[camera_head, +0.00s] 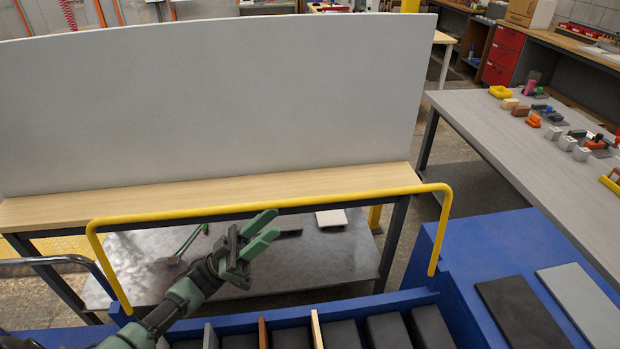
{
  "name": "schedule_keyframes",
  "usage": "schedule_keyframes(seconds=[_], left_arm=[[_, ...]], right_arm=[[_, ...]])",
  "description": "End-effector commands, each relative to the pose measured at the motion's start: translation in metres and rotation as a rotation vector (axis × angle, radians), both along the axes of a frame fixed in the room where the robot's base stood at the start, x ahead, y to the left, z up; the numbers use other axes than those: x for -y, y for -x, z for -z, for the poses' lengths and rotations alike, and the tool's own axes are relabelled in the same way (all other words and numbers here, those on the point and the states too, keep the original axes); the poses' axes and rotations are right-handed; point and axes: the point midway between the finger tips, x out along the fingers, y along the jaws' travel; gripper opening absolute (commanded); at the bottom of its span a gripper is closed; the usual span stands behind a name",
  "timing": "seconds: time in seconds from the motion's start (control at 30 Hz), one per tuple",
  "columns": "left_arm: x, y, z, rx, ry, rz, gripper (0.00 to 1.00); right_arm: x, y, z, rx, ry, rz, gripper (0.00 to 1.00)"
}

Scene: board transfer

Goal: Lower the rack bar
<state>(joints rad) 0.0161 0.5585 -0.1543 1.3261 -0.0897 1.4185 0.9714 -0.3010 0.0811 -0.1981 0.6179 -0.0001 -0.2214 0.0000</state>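The yellow rack bar (330,197) stands raised, its two legs coming up from the left and right ends of the blue rack (455,300). Its long top rail crosses in front of the wooden table edge. My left gripper (272,224) is just below the middle-left of the rail, with its two green fingers apart and nothing between them. I cannot tell whether a fingertip touches the rail. A large grey board (210,105) stands upright on the wooden-topped table (290,187) behind the bar. My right gripper is out of view.
Blue rack slots in front hold dark pads (388,331) and thin upright dividers (316,329). A black panel (520,312) and a grey panel (585,300) lie on the blue surface at right. A long grey table (500,140) at right carries several small items.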

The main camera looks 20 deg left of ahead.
Motion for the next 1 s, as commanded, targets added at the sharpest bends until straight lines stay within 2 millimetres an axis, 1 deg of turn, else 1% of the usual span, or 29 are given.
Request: schedule_keyframes(seconds=[0.03, 0.17, 0.4, 0.53, 0.7, 0.97, 1.0], left_arm=[[0.0, 0.0, 0.0, 0.0, 0.0, 0.0, 0.36], [0.006, -0.003, -0.009, 0.0, 0.002, 0.001, 0.36], [0.029, -0.017, -0.039, 0.002, 0.003, 0.001, 0.36], [0.04, -0.023, -0.05, 0.002, 0.002, 0.001, 0.36], [0.047, -0.028, -0.055, -0.001, 0.0, -0.001, 0.36], [0.048, -0.028, -0.055, -0.001, 0.0, -0.001, 0.36], [0.048, -0.028, -0.055, -0.001, 0.0, -0.001, 0.28]], right_arm=[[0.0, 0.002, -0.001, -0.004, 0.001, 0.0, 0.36], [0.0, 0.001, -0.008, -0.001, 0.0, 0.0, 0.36], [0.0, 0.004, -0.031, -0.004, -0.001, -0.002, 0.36], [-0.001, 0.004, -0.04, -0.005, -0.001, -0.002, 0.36], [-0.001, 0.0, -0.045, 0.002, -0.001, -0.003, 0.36], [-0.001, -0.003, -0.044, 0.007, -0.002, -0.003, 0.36], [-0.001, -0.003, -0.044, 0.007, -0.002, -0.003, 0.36]])
